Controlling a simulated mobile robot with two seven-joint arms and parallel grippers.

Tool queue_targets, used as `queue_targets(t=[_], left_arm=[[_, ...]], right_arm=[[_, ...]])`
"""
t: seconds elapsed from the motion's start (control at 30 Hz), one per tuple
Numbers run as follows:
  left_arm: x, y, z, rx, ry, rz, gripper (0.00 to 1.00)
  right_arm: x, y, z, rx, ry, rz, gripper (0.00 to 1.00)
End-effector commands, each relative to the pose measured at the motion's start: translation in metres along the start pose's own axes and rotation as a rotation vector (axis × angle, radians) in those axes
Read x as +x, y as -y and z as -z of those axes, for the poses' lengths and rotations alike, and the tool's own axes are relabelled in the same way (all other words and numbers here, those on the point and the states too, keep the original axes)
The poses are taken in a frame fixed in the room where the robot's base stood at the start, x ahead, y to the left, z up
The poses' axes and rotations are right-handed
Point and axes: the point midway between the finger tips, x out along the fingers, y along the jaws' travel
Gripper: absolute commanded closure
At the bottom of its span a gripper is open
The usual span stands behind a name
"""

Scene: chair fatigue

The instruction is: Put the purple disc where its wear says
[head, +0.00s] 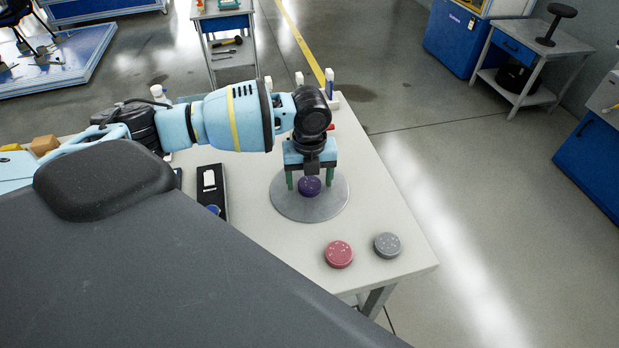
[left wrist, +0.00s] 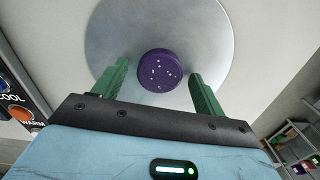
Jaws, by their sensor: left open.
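The purple disc (head: 309,186) lies on a round grey metal plate (head: 290,209) on the table. In the left wrist view the purple disc (left wrist: 162,70) has several pale specks on its top, and the plate (left wrist: 225,30) spreads around it. My left gripper (head: 310,180) points down over the plate, its green fingers open on either side of the disc. In the left wrist view the left gripper (left wrist: 153,85) shows a gap between each finger and the disc. My right gripper is not in view.
A red disc (head: 339,254) and a grey disc (head: 387,245) lie near the table's front right edge. A dark panel (head: 212,180) lies left of the plate. In the left wrist view, labels "COOL" (left wrist: 10,98) and "WARM" (left wrist: 18,125) show at the left edge.

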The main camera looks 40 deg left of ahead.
Motion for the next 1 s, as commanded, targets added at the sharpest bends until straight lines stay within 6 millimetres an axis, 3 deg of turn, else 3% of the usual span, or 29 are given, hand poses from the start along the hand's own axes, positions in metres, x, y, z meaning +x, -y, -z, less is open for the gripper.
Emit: queue_targets(t=[0.6,0.8,1.0], left_arm=[[-0.105,0.001,-0.001,0.0,0.002,0.004,0.28],[-0.119,0.0,0.0,0.0,-0.001,0.001,0.28],[-0.121,0.0,0.0,0.0,-0.001,0.0,0.28]], right_arm=[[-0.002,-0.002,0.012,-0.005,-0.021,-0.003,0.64],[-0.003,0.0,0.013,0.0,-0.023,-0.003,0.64],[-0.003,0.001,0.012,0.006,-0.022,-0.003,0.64]])
